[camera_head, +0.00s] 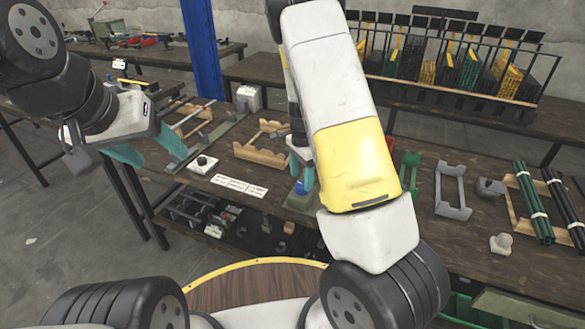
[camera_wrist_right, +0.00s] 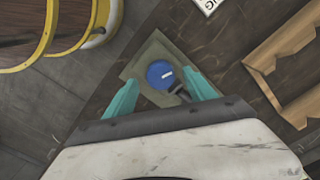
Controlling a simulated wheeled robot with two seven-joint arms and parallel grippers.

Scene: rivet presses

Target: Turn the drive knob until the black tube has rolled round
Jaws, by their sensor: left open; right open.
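The blue knob (camera_wrist_right: 160,74), with a white mark on its top, sits on a grey-green plate (camera_wrist_right: 153,50). In the head view the knob (camera_head: 300,187) is partly hidden by my right arm. My right gripper (camera_wrist_right: 162,79) is open, its teal fingers on either side of the knob; whether they touch it I cannot tell. My left gripper (camera_head: 162,160) is open and empty over the left of the bench. Black tubes (camera_head: 562,200) with white bands lie at the far right of the bench; I cannot tell whether a black tube lies on the knob's device.
Green tubes (camera_head: 532,200) lie beside the black ones. A wooden cradle (camera_head: 262,156), a small block with a black knob (camera_head: 201,163), white label cards (camera_head: 240,186) and a grey frame (camera_head: 453,192) stand on the bench (camera_head: 440,238). Behind is a blue post (camera_head: 202,50).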

